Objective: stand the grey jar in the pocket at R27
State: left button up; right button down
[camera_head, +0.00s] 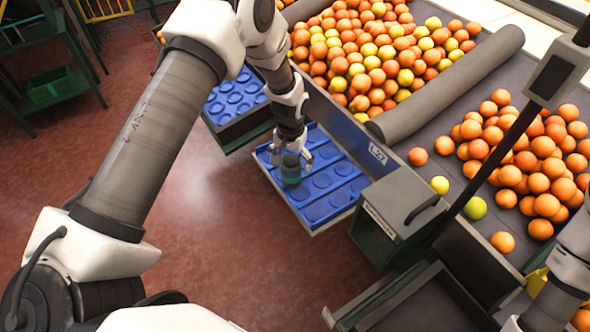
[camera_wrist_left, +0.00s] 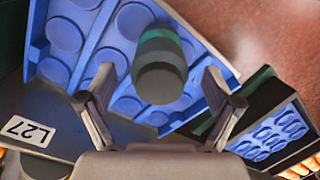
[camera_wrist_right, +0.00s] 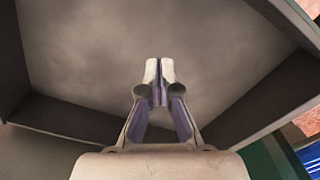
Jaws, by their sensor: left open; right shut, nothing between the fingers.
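The grey jar (camera_head: 291,172), with a dark green band, stands upright at the left part of a blue pocketed tray (camera_head: 325,208). In the left wrist view the jar (camera_wrist_left: 160,82) is seen from above, between the open fingers of my left gripper (camera_wrist_left: 158,88), with a gap on each side. The same left gripper (camera_head: 293,157) reaches down over the tray in the head view. Whether the jar sits fully in a pocket cannot be told. A label reading L27 (camera_wrist_left: 17,127) shows beside the tray; no R27 label is readable. My right gripper (camera_wrist_right: 159,80) is shut and empty.
A second blue pocketed tray (camera_head: 238,98) lies behind the first. A grey box with a handle (camera_head: 400,212) stands right of the jar's tray. Oranges (camera_head: 545,165) pile on the belt at right.

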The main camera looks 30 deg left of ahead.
pick_arm(q)
jog(key=f+p, duration=0.1)
jog(key=f, duration=0.4)
jog(key=shift+w, duration=0.2)
jog(key=shift+s, duration=0.1)
jog(key=c, duration=1.5)
jog(key=shift+r, duration=0.15)
